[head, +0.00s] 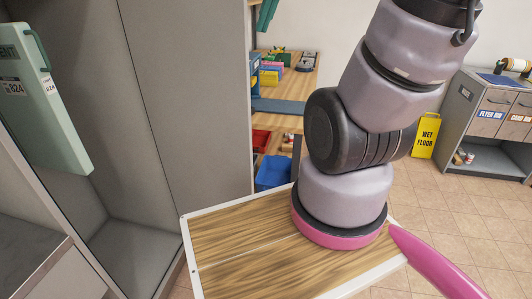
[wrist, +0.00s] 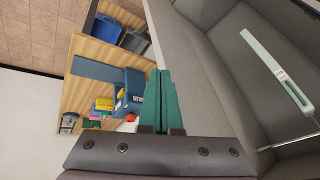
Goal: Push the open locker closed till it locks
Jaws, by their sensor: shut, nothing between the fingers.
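The open locker (head: 130,262) is a tall grey compartment at the left of the head view; its interior also shows at the right of the wrist view (wrist: 235,62). A broad grey panel (head: 190,90), which looks like its swung-out door, stands along its right side; its pale edge shows in the wrist view (wrist: 178,45). A pale green case with a dark handle and a label (head: 45,95) is inside. My gripper (wrist: 160,72) has teal fingers shut together and empty, beside the panel's edge. In the head view it is partly visible beyond the panel's top right. Contact is unclear.
A wooden workbench (head: 305,75) with coloured items stands behind, with red and blue bins (head: 272,173) below. A yellow wet floor sign (head: 426,136) and a grey drawer cabinet (head: 495,115) stand at the right. Tiled floor (head: 440,200) between is clear.

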